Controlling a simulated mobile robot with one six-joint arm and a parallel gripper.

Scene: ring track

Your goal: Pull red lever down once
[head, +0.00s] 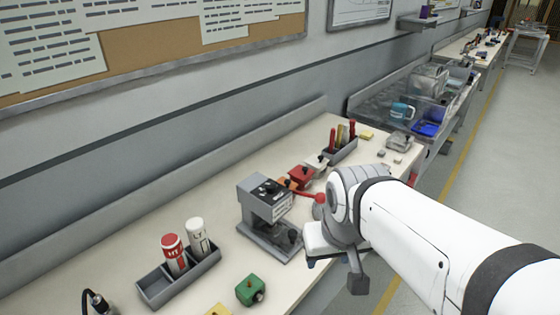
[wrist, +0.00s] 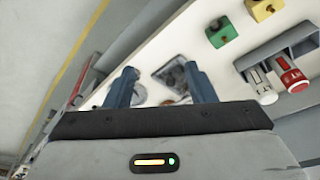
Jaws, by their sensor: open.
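The red lever (head: 308,195) sticks out to the right from the upper part of a small grey machine (head: 265,200) on the bench. Its round red knob is beside my wrist, close to it in the picture; I cannot tell whether they touch. My gripper (head: 328,258) is just right of the machine, pointing down toward the bench. In the wrist view my gripper (wrist: 158,75) has its two blue fingers apart, with nothing held. The machine (wrist: 175,75) shows partly between and behind the fingers. I cannot make out the lever clearly there.
A grey holder (head: 155,290) with a red and a white bottle stands left of the machine, with a green block (head: 250,290) in front. Behind are red and orange items and a tool rack (head: 343,152). A sink area (head: 410,105) lies farther along.

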